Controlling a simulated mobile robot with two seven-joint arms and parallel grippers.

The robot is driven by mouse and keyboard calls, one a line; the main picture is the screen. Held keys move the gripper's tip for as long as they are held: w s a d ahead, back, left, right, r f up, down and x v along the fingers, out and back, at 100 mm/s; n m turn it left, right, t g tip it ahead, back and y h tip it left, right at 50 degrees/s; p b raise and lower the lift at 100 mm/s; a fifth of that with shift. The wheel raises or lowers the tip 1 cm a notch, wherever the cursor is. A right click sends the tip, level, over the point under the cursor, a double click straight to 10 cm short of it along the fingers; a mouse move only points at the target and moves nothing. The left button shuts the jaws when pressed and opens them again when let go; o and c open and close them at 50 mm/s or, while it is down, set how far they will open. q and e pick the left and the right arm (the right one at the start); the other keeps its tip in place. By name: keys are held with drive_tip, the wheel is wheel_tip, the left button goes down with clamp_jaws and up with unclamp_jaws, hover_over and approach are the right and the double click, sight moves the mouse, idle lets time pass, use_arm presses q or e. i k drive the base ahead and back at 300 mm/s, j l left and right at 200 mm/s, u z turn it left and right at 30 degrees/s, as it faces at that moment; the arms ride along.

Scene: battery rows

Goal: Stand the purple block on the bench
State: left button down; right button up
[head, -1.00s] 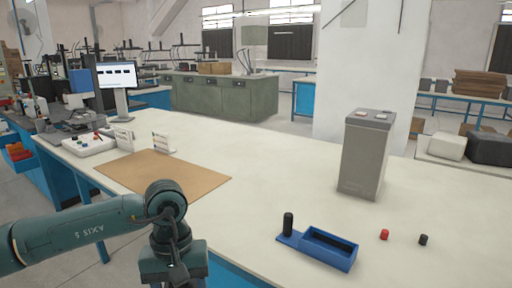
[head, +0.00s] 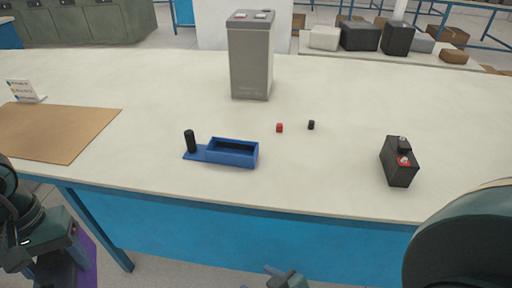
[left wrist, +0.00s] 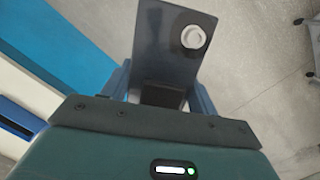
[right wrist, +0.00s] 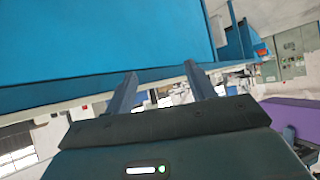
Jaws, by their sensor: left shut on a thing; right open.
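The purple block (head: 87,252) shows partly at the bottom left of the head view, off the bench's front edge and below its top. My left gripper (left wrist: 162,98) is shut on it. In the left wrist view its near face (left wrist: 165,60) looks dark grey with a white round cap. Its purple side (right wrist: 297,116) shows at the right of the right wrist view. The bench (head: 330,180) has a pale top and blue front. My right gripper (right wrist: 163,85) is open and empty, low in front of the bench; its tip shows at the head view's bottom edge.
On the bench are a blue tray (head: 233,163) with a black post (head: 190,141), a tall grey block (head: 250,60), a small red cap (head: 279,128), a small black cap (head: 311,125), a black battery (head: 398,165) and a brown mat (head: 55,130). The front middle right is clear.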

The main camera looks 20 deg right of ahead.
sight(330, 166)
drive_tip(key=i+j+z, duration=0.15)
drive_tip(key=i+j, duration=0.2)
drive_tip(key=j, duration=0.15)
drive_tip(key=z, duration=2.05)
drive_tip(key=i+z, duration=0.15)
drive_tip(key=i, duration=0.85)
